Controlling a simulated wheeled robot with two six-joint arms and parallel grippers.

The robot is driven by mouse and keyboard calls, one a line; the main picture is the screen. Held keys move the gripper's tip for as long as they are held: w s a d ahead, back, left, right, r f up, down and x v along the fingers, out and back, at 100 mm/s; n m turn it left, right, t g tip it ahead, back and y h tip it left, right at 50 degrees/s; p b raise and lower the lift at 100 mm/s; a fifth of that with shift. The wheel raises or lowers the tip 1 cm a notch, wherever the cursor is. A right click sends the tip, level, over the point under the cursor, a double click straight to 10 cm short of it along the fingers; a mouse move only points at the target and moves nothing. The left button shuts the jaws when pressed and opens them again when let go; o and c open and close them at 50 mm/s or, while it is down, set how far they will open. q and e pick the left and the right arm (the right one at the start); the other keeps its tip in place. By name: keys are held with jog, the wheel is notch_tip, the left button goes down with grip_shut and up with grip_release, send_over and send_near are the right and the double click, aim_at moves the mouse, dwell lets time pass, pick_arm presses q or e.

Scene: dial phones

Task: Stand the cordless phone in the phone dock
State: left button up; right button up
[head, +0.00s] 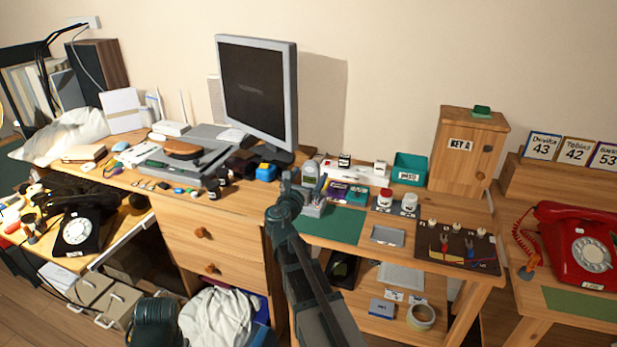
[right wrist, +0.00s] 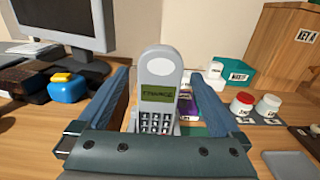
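The cordless phone (right wrist: 160,88) is light grey, with a small green screen and a keypad. It stands upright in the right wrist view, between the two fingers of my right gripper (right wrist: 162,100). The fingers are spread, with gaps beside the phone. The gripper body hides the phone's lower end. In the head view the phone (head: 310,172) stands just right of my right gripper (head: 290,184), above a grey base (head: 315,209) that looks like the phone dock. I cannot tell how the phone sits in it. My left gripper is not in view.
A green mat (head: 338,225) lies right of the base. Red-lidded and grey-lidded jars (head: 384,199), a teal box (head: 409,169) and a wooden key cabinet (head: 465,150) stand further right. A monitor (head: 256,95) stands behind left. Small items crowd the left desk.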

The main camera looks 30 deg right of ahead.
jog(key=shift+a, duration=0.1)
jog(key=v, duration=1.3)
jog(key=shift+s+a, duration=0.15)
jog(key=shift+s, duration=0.1)
jog(key=s+a+m+g+y+p, duration=0.4)
jog(key=s+a+m+p, duration=0.2)
jog(key=a, duration=0.3)
jog(key=s+a+f+m+g+y+p, duration=0.1)
jog(key=s+a+m+g+y+p, duration=0.3)
jog(key=s+a+m+p, duration=0.2)
jog(key=s+a+f+m+g+y+p, duration=0.1)
jog(key=s+a+m+g+y+p, duration=0.2)
jog(key=s+a+m+p, duration=0.3)
jog(key=a+m+y+p, duration=0.1)
jog(key=a+m, duration=0.3)
jog(key=a, duration=0.1)
jog(key=shift+s+a+g+y+p, duration=0.15)
jog(key=shift+a+g+y+p, duration=0.15)
jog(key=shift+g+p, duration=0.1)
